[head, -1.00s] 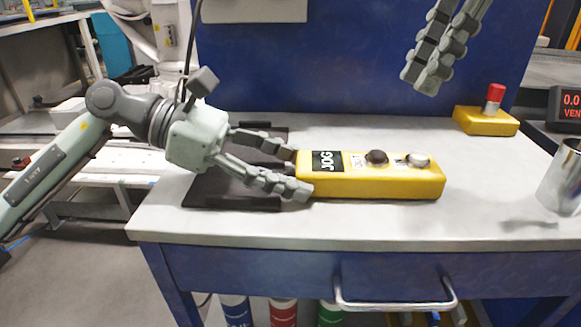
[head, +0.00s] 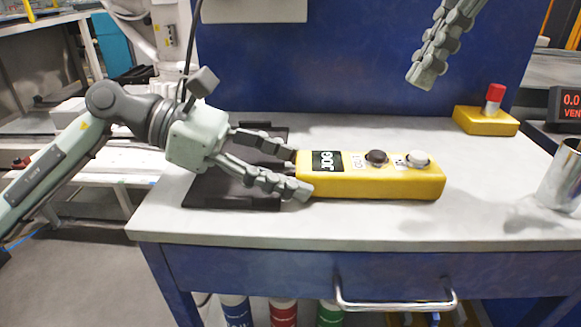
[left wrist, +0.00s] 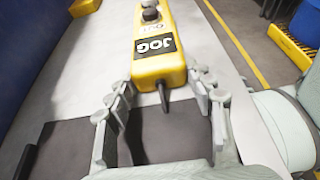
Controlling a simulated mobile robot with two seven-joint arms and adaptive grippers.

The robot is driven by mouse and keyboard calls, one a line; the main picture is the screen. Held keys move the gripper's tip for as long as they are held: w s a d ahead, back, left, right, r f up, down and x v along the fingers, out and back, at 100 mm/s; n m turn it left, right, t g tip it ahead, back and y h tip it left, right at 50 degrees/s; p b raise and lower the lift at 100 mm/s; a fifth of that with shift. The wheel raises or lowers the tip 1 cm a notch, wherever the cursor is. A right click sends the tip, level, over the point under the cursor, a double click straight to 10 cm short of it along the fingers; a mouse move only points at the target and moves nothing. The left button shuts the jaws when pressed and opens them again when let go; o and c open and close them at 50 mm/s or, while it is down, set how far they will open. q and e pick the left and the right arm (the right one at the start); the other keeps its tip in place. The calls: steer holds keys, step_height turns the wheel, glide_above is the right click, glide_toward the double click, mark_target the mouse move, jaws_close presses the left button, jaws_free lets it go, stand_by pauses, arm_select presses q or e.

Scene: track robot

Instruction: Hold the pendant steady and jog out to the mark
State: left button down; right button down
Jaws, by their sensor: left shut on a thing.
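The yellow pendant (head: 385,187) lies on the grey bench top, with a black JOG label, an OUT label, a dark button (head: 376,157) and a pale button (head: 418,158). My left gripper (head: 297,174) is shut on the pendant's left end, a finger on each side. In the left wrist view the pendant (left wrist: 160,68) extends away from the fingers (left wrist: 163,95), with a short dark cable at its near end. My right gripper (head: 424,77) hangs in the air above and behind the pendant. Its fingers overlap, so its opening is unclear. I cannot make out the mark.
A dark mat (head: 225,188) lies under my left gripper. A yellow box with a red button (head: 487,121) stands at the back right, beside a red-digit display (head: 567,106). A metal cup (head: 562,178) stands at the right edge. The bench front is clear.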

mark_target(383, 156)
stand_by(0.5)
steer(key=a+t, duration=0.1)
steer(key=t, duration=0.1)
steer(key=a+r+m+t+y, duration=0.1)
steer(key=t, duration=0.2)
steer(key=s+a+t+y, duration=0.1)
steer(key=t, duration=0.1)
steer(key=shift+s+a+r+m, duration=0.1)
steer(key=shift+a+r+m, duration=0.2)
steer(key=shift+m, duration=0.1)
steer(key=shift+f, duration=4.4)
steer(key=shift+f, duration=0.2)
steer(key=shift+f, duration=0.25)
